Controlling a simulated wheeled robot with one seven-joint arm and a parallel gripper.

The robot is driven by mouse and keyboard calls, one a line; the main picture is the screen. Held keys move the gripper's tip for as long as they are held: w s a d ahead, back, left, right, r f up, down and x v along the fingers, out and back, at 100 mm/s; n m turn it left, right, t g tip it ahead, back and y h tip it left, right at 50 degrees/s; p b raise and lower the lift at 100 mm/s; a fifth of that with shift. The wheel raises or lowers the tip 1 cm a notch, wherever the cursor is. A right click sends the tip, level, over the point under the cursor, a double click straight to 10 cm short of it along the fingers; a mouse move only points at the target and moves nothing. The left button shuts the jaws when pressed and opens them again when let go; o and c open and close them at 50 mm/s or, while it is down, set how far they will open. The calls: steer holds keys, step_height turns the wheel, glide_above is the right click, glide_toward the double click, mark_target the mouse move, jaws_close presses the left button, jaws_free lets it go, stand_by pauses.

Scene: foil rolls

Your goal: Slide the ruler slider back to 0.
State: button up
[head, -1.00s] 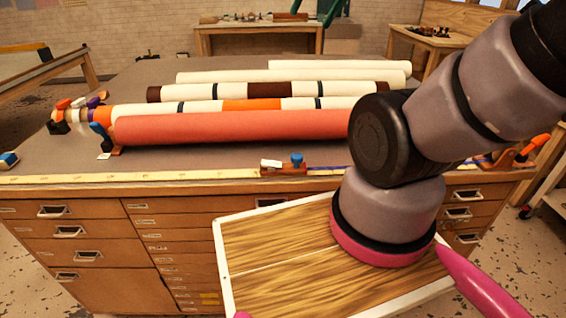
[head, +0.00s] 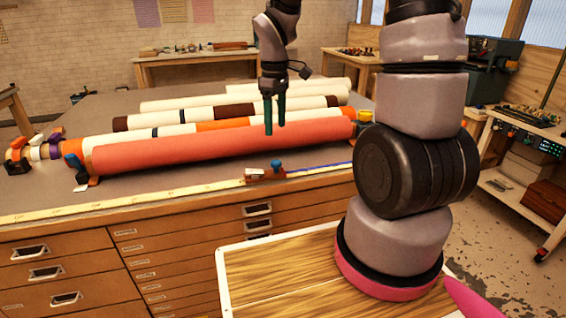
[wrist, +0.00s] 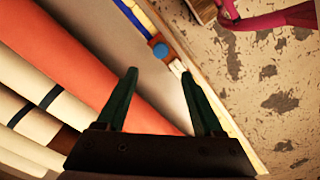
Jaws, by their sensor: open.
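The ruler (head: 120,206) runs along the front edge of the table top, yellow on its left part and blue to the right of the slider. The slider (head: 263,174) is a small red-brown block with a blue knob and a white piece, sitting partway along the ruler. In the wrist view the slider's blue knob (wrist: 160,49) shows just beyond the fingertips. My gripper (head: 274,127) points down with dark green fingers apart and empty. In the head view it appears above and behind the slider, in front of the red roll. The scale numbers are too small to read.
A long red roll (head: 215,145) lies behind the ruler, with several white and banded rolls (head: 240,104) farther back. Orange and blue holders (head: 80,172) stand at its left end. Drawers (head: 180,245) are below the table edge. A grey strip of table top is free between roll and ruler.

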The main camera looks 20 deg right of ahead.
mark_target(276, 162)
step_height(276, 162, down, 11)
steer(key=shift+f, duration=0.1)
stand_by(0.4)
jaws_close()
stand_by(1.4)
